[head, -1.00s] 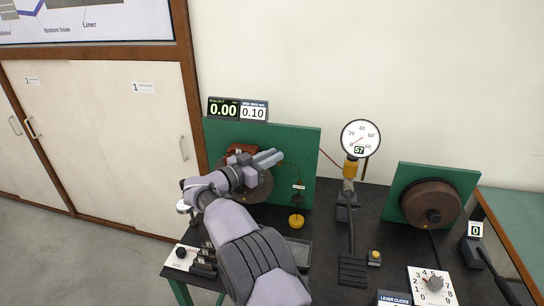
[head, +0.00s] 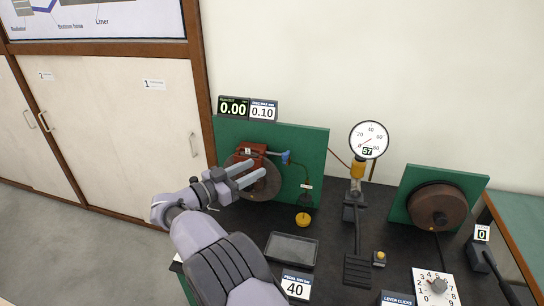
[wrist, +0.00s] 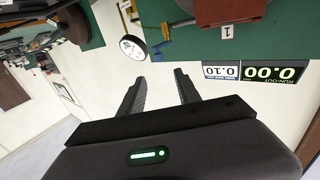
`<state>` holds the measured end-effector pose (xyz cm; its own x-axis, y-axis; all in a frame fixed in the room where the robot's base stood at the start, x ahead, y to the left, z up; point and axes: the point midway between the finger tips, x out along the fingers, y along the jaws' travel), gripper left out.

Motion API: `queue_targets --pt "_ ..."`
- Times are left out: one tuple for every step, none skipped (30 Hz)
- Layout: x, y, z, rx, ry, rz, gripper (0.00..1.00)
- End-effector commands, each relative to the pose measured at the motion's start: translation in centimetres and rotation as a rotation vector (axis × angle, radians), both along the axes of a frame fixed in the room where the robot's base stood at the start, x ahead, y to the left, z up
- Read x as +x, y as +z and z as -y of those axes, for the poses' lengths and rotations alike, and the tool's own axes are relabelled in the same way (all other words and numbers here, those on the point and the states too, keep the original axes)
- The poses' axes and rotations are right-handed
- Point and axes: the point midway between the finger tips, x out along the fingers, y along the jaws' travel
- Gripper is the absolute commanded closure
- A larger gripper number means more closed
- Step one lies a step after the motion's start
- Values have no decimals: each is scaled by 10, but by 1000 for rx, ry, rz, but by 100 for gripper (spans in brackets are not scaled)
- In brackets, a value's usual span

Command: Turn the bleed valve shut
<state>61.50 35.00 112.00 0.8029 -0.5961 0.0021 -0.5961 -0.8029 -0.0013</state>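A small blue piece (head: 286,156), which looks like the bleed valve, sticks out at the right end of the red caliper (head: 252,150) on the left green board. I cannot tell which way it is turned. My gripper (head: 251,172) is open and empty, in front of the brown disc (head: 266,184) and left of the blue piece, apart from it. In the wrist view, the two fingers (wrist: 160,76) stand apart with nothing between them. The caliper also shows there upside down (wrist: 205,10), with a label 1.
The left green board (head: 315,150) carries the run-out displays (head: 248,108) on top. A yellow-topped part (head: 303,219), a grey tray (head: 292,248) and a pedal (head: 357,268) are below. A gauge (head: 369,139) reads 57. A second disc board (head: 470,183) is right.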

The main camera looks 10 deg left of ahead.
Motion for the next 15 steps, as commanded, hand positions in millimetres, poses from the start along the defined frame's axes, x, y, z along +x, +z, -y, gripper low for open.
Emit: queue_targets --pt "-12 2 -10 -1 3 0 60" --pt "-18 1 -14 0 3 -1 60" --pt "-26 1 -20 -1 3 -1 60" --pt "-31 1 -23 -1 2 -1 60" --pt "-35 1 -26 -1 1 0 60" --pt "-40 0 -30 -1 1 -1 60" --pt "-43 0 -32 -1 1 -1 60" --pt "-45 0 -34 -2 0 -1 60" --pt "-47 0 -35 -1 0 0 60" --pt "-48 0 -36 -1 0 -1 60" --pt "-49 -1 -36 0 -1 0 60" --pt "-50 -1 -37 0 -1 0 60" --pt "-50 -1 -37 0 -1 0 60" --pt "-50 -1 -37 0 -1 0 60" --pt "-49 -1 -36 0 -1 0 60"
